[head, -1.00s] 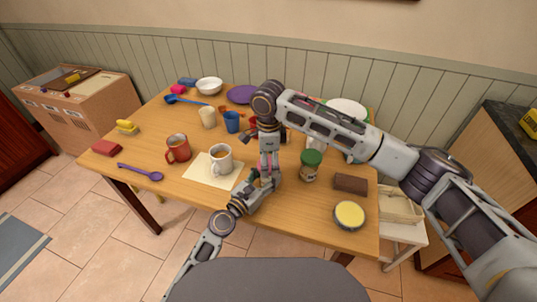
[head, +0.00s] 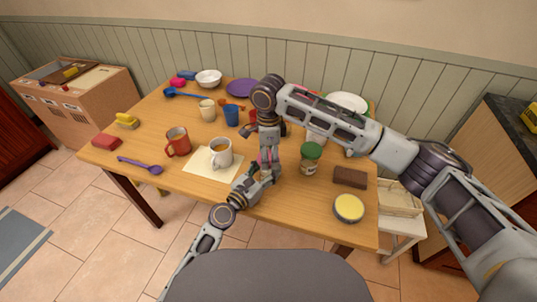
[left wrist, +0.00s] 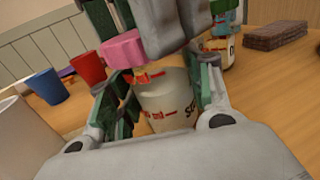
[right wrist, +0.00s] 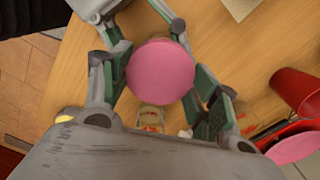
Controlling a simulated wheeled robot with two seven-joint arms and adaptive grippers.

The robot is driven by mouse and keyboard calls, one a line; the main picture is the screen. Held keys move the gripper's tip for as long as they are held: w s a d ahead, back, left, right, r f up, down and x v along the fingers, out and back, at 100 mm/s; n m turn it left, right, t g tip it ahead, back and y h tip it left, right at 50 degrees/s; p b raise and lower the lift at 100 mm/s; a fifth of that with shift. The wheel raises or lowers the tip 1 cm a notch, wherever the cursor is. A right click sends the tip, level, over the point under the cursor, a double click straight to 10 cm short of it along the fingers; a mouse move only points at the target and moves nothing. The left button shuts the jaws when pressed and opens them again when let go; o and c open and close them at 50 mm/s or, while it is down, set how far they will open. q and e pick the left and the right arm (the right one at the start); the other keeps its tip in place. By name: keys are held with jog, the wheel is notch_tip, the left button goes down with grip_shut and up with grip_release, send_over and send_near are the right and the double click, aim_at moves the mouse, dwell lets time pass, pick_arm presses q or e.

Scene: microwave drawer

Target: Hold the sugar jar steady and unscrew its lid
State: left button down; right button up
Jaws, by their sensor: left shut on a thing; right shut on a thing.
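The sugar jar is a pale cylinder with a red-marked label, and its body (left wrist: 165,102) shows between the fingers of my left gripper (left wrist: 160,108), which is shut on it. Its round pink lid (right wrist: 160,71) lies between the green pads of my right gripper (right wrist: 162,88), which is shut on it from above. In the left wrist view the lid (left wrist: 124,48) is at the jar's top, partly covered by my right fingers. I cannot tell if it sits on the rim or just above it. In the head view my grippers hide most of the jar.
Left of the jar are a white mug (head: 221,153) on a pale mat and a red mug (head: 177,142). To the right are a green-lidded jar (head: 310,158), a brown block (head: 350,177) and a yellow-topped tin (head: 348,208). Cups stand behind. The table's front edge is close.

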jog(key=n, duration=1.3)
jog(key=shift+n, duration=0.3)
jog(key=n, duration=0.6)
jog(key=shift+n, duration=0.4)
jog(key=n, duration=0.6)
jog(key=shift+n, duration=0.4)
jog(key=n, duration=0.3)
jog(key=shift+n, duration=0.4)
jog(key=n, duration=0.3)
jog(key=shift+r+n, duration=0.1)
jog(key=shift+n, duration=0.3)
jog(key=n, duration=0.6)
jog(key=shift+n, duration=0.4)
jog(key=n, duration=1.2)
